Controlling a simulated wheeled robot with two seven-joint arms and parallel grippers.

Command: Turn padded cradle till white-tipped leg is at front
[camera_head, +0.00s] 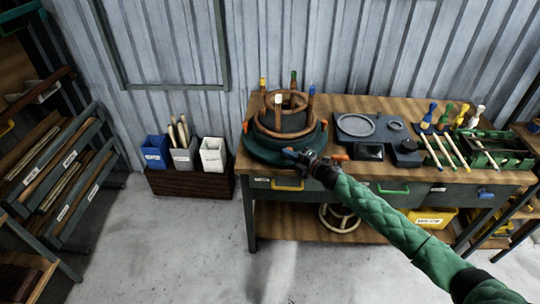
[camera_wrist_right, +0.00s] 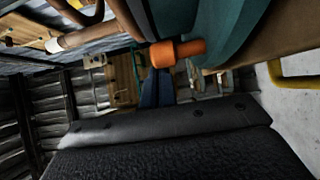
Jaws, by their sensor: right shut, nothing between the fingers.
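The padded cradle (camera_head: 262,148) is a round dark-green ring on the left end of the bench. A rattan frame (camera_head: 290,97) stands in it. Its white-tipped leg (camera_head: 278,100) is on the near side, a little left of the middle. Legs with yellow, green and blue tips stand around the rest. In the right wrist view, the teal padding (camera_wrist_right: 225,30) is close above, with an orange peg (camera_wrist_right: 178,52) by it and a white-tipped leg (camera_wrist_right: 62,41) at upper left. My right gripper (camera_head: 291,154) is shut and empty at the cradle's front edge; contact is unclear. My left gripper is out of view.
Right of the cradle is a dark tray with a round dish (camera_head: 356,125). Drawers with handles (camera_head: 393,188) run along the bench front. Bins (camera_head: 213,154) stand to the left, and the floor in front is clear.

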